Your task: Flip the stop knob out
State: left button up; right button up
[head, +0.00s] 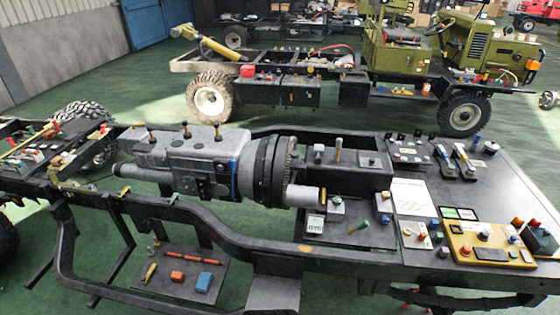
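No part is clearly marked as the stop knob, and I cannot tell which one it is. A yellow control panel (462,238) lies at the right end of the near chassis frame. Whether any knob is in or out is too small to tell. Neither of my grippers shows in the head view.
The near chassis (235,265) carries a grey gearbox (190,152) at its middle. A white sheet (409,197) and several small levers and knobs crowd the dark plate left of the yellow panel. A green truck (425,50) stands behind, with open green floor between.

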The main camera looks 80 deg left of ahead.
aim_at(317, 159)
jog(key=u, duration=2.45)
